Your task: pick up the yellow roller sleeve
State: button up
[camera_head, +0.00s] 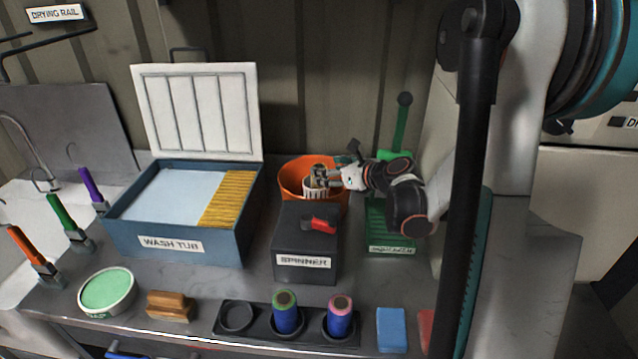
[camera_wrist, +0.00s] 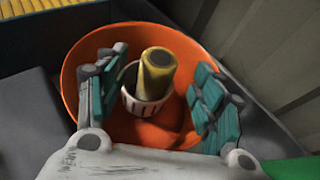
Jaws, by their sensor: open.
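The yellow roller sleeve (camera_wrist: 158,70) stands a little tilted in a white slotted holder (camera_wrist: 143,104) inside an orange tub (camera_wrist: 82,58). In the head view the sleeve (camera_head: 319,171) shows small and partly hidden, with the white holder below it, in the orange tub (camera_head: 294,182). My gripper (camera_wrist: 157,92) is open over the tub, with one teal-padded finger on each side of the sleeve. Gaps show between the fingers and the sleeve. In the head view my gripper (camera_head: 336,178) reaches in from the right, and its fingertips are hard to make out.
The dark spinner box (camera_head: 291,239) with a red handle stands in front of the tub. The blue wash tub (camera_head: 180,240) with its raised lid is to the left. A green tray (camera_head: 378,236) lies under my arm. A rack (camera_head: 262,333) holds two blue sleeves in front.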

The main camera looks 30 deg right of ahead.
jog(key=b+x, duration=0.1)
jog(key=x, duration=0.4)
jog(key=shift+f+b, duration=0.1)
jog(key=shift+b, duration=0.25)
jog(key=shift+s, duration=0.1)
jog(key=c, duration=1.2)
